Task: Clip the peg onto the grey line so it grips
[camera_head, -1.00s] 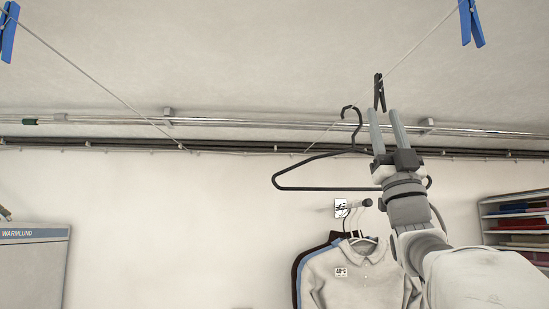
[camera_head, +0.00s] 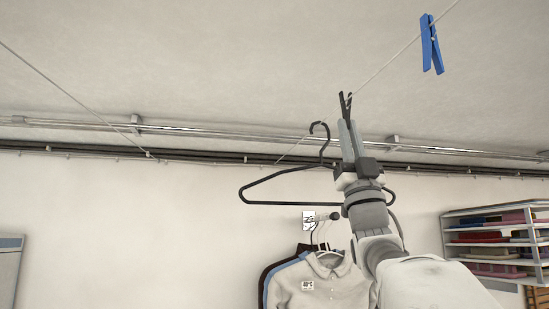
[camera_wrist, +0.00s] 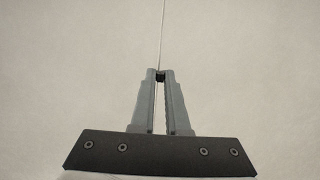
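The black peg (camera_head: 346,101) stands upright at the tip of my gripper (camera_head: 350,124), its two upper ends spread in a narrow V. The fingers are closed in on its lower part, which they partly hide. In the wrist view, the fingertips (camera_wrist: 160,76) pinch a small dark piece of the peg (camera_wrist: 160,77). The thin grey line (camera_head: 385,67) runs down from the upper right to the peg's upper ends; I cannot tell whether it lies between them. In the wrist view the line (camera_wrist: 162,40) meets the fingertips.
A blue peg (camera_head: 431,44) hangs on the same line to the right. A black hanger (camera_head: 262,202) is just left of my gripper. A second line (camera_head: 75,87) runs at the left. Pipes cross the wall behind, shirts (camera_head: 325,280) hang below, and shelves (camera_head: 490,240) stand right.

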